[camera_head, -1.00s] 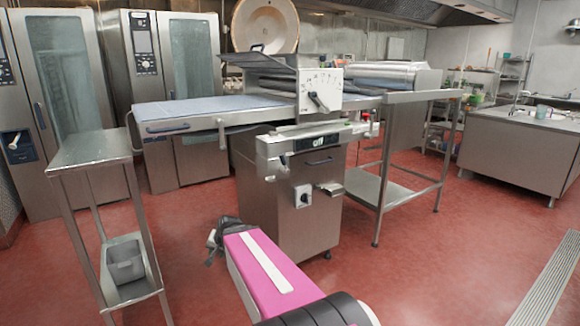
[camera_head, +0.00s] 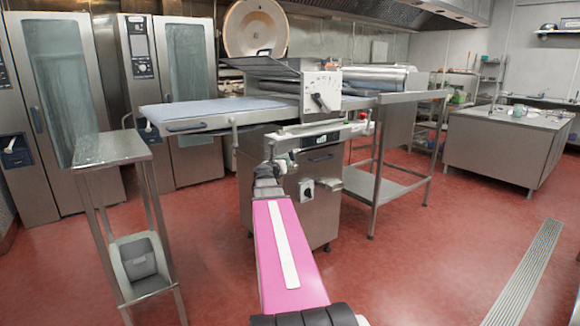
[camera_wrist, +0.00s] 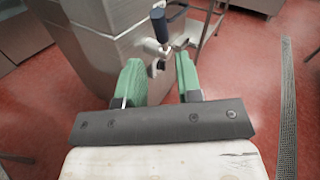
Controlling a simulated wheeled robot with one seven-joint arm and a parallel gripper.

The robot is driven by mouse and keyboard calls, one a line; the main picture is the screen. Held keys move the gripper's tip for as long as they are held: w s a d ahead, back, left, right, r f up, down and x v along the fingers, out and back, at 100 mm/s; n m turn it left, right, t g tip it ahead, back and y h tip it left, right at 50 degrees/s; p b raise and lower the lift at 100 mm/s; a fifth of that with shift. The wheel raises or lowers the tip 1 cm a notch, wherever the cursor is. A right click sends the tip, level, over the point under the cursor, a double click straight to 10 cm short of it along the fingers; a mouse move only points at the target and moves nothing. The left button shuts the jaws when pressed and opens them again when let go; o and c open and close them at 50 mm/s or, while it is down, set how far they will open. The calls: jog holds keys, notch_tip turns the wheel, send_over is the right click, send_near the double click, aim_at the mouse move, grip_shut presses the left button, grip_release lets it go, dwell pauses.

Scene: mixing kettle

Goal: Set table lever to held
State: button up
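The steel sheeter machine (camera_head: 318,210) stands in the middle of the head view. In the wrist view, a short lever with a dark blue grip (camera_wrist: 160,27) stands out from the machine's front; I take it for the table lever. In the head view my gripper hides or crowds this lever, so its position is hard to read. My gripper (camera_head: 266,172) is in front of the machine's left part. In the wrist view its two green fingers (camera_wrist: 160,75) are spread apart with nothing between them. The lever shows beyond the fingertips, roughly between them, apparently not touched.
A switch box with a knob (camera_head: 306,190) is on the machine's front. The left belt table (camera_head: 215,110) sticks out above. A narrow steel stand (camera_head: 108,150) is at left and a steel side stand (camera_head: 372,187) at right. The red floor in front is clear.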

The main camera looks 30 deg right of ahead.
aim_at(290, 155)
jog(key=shift+x, duration=5.25)
jog(key=shift+w, duration=0.1)
grip_shut()
